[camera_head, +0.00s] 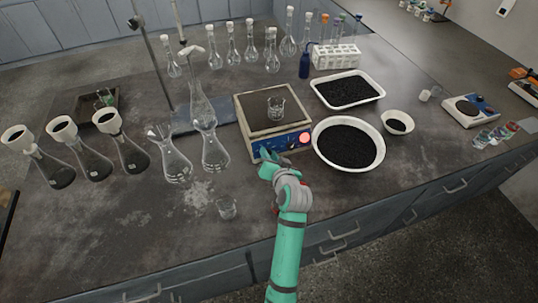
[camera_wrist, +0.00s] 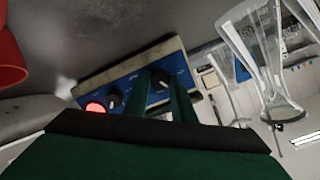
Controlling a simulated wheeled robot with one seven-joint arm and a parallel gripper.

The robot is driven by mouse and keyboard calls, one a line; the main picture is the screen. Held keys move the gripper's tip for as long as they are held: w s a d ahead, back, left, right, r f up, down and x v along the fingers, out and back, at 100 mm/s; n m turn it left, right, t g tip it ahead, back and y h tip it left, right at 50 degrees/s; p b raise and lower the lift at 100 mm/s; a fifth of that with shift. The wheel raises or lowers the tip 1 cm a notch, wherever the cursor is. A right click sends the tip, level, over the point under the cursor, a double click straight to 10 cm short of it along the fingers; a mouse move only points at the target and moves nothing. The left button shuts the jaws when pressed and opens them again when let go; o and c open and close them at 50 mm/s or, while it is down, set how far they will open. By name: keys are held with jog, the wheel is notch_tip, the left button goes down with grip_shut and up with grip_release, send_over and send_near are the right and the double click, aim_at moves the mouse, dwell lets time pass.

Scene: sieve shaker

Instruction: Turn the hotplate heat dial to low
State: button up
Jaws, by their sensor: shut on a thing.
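The hotplate (camera_head: 252,106) stands in the middle of the bench, with a blue front panel and a lit red lamp at the panel's right end. In the wrist view the blue panel (camera_wrist: 133,82) is upside down and carries two dark dials. One dial (camera_wrist: 113,98) is beside the red lamp. The other dial (camera_wrist: 160,80) is between the fingers of my gripper (camera_wrist: 160,88), which is shut on it. In the head view my gripper (camera_head: 267,158) is at the panel's left part and hides the dial there. The dial labels are too small to read.
A small beaker (camera_head: 276,108) is on the hotplate top. A round bowl of black grains (camera_head: 378,165) is close on the right. Glass flasks (camera_head: 214,152) stand close on the left. Another beaker (camera_head: 227,208) is near the bench front, left of my arm.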

jog(key=shift+m, duration=0.5)
jog(key=o, duration=1.1)
jog(key=shift+c, duration=0.2)
jog(key=v, duration=1.1)
jog(key=shift+w+d, duration=0.1)
jog(key=shift+d, duration=0.05)
jog(key=shift+f, duration=0.1)
